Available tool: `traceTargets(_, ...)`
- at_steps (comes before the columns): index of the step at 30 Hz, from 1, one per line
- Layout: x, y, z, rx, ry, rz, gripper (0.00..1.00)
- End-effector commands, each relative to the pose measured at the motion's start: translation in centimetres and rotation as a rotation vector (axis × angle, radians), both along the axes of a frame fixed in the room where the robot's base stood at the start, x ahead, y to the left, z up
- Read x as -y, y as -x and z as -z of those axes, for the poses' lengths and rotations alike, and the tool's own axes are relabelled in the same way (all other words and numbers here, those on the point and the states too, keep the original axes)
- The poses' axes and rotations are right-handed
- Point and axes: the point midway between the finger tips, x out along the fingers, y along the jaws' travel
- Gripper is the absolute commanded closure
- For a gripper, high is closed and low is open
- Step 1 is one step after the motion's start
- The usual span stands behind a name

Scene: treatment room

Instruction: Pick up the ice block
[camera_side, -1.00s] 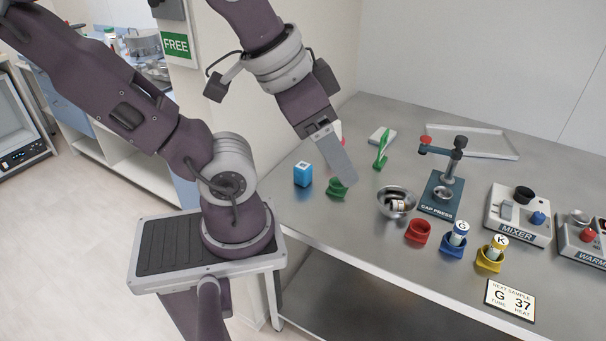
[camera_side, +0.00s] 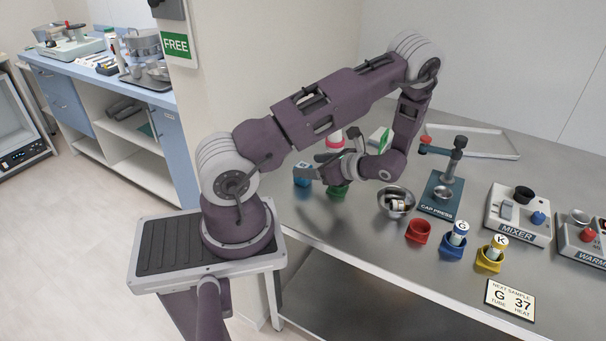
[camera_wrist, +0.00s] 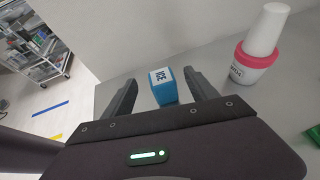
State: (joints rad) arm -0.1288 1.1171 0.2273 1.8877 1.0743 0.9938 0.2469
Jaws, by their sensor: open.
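The ice block (camera_wrist: 163,88) is a blue cube with a white face marked ICE, standing on the steel table in the wrist view. In the side view the ice block (camera_side: 303,174) is at the left end of the table, partly hidden by my gripper (camera_side: 307,172). In the wrist view my gripper (camera_wrist: 160,90) is open, with one dark finger to the left of the block and one to its right. I cannot tell whether either finger touches it.
A white cup with a pink band (camera_wrist: 252,62) stands right of the block. A green holder (camera_side: 338,190) is close to my gripper. A metal bowl (camera_side: 396,201), the cap press (camera_side: 438,196) and red (camera_side: 418,231), blue and yellow holders are further right. The table's left edge is near.

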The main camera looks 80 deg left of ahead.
Motion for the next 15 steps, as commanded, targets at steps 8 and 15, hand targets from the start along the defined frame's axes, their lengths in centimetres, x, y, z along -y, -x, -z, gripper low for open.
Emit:
traceTargets(8, -3.2, 2.2, 2.2, -0.008, 0.0, -0.002, 0.33)
traceTargets(15, -5.2, 3.4, 3.4, -0.005, 0.001, 0.0, 0.33)
